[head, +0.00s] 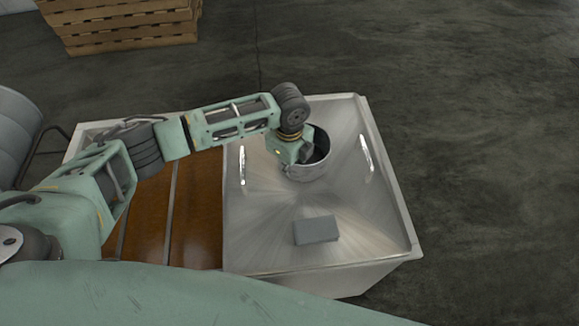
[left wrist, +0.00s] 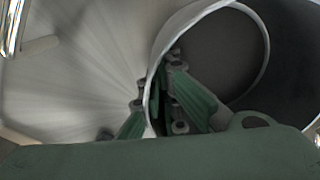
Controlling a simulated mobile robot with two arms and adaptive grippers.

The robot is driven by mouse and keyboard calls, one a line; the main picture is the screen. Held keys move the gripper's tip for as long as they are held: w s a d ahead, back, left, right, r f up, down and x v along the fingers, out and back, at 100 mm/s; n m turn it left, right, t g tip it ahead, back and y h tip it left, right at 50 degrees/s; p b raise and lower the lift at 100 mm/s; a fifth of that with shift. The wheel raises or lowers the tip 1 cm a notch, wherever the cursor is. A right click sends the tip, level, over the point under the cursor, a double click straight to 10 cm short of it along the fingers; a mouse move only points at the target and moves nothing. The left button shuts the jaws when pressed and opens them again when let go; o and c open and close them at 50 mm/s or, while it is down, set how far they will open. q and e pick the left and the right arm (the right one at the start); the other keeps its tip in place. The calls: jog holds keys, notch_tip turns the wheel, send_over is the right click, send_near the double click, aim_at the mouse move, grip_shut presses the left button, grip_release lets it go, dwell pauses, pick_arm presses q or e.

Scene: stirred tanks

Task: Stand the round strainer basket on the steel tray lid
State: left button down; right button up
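The round strainer basket (head: 309,173) is a grey metal cylinder, upright on the steel tray lid (head: 350,205), between the lid's two bright handles; whether its base fully touches the lid is hard to tell. My left gripper (head: 302,158) is at the basket's left rim. In the left wrist view the basket (left wrist: 215,8) shows its rim and dark inside. The left gripper's fingers (left wrist: 155,95) straddle the basket wall, one outside and one inside, and look closed on it. My right gripper is in neither view.
A grey block (head: 316,230) lies on the lid in front of the basket. Left of the lid is an open tank with brown contents (head: 198,205) and crossing bars. A wooden crate (head: 125,25) stands at the back left, and a grey drum (head: 15,130) at the left edge.

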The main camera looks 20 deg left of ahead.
pick_arm(q)
jog(key=shift+f, duration=0.1)
jog(key=c, duration=2)
grip_release()
notch_tip(320, 180, up, 12)
jog(key=shift+r+b, duration=0.15)
jog(key=shift+b, duration=0.15)
